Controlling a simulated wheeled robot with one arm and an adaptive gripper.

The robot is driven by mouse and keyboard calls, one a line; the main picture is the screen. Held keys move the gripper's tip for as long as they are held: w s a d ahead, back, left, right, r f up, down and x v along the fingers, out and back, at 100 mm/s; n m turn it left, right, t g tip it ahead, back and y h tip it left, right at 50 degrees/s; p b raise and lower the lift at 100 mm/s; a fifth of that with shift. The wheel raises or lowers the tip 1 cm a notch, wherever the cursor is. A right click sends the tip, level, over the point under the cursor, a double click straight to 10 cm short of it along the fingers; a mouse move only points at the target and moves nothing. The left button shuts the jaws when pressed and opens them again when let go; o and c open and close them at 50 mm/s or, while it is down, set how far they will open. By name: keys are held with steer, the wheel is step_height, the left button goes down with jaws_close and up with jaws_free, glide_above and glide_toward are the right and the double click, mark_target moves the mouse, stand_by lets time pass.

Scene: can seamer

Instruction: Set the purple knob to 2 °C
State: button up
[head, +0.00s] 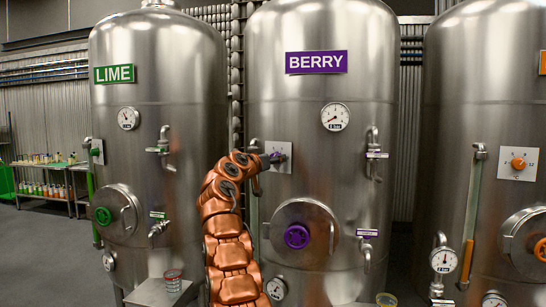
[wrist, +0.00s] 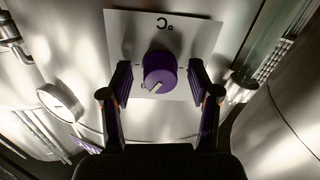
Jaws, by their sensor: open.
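The purple knob (wrist: 160,72) sits on a white square plate (wrist: 190,32) on the BERRY tank. The plate's "°C" mark appears upside down in the wrist view. A pale pointer line on the knob points down and slightly left there; I cannot read the number it points to. My gripper (wrist: 160,78) is open, with one finger on each side of the knob. A narrow gap seems to show beside each finger. In the head view my gripper (head: 275,158) is at the plate (head: 285,165) and mostly hides the knob.
The BERRY tank (head: 345,185) has a round pressure gauge (head: 335,117) and a hatch with a purple handwheel (head: 297,236) below the plate. The LIME tank (head: 150,70) stands left. Another tank with an orange knob (head: 518,162) stands right. A gauge (wrist: 62,102) shows left in the wrist view.

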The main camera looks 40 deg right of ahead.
steer(key=c, duration=1.2)
steer(key=shift+o, duration=0.2)
steer(key=shift+n, duration=0.3)
steer(key=n+p, duration=0.3)
steer(key=n, duration=0.4)
steer(key=n+p, duration=0.3)
steer(key=n, duration=0.5)
steer(key=n+g+p, duration=0.1)
steer(key=n+p, duration=0.2)
steer(key=n, duration=0.4)
steer(key=shift+r+n+p, duration=0.3)
steer(key=shift+r+p, duration=0.05)
steer(key=shift+p, duration=0.05)
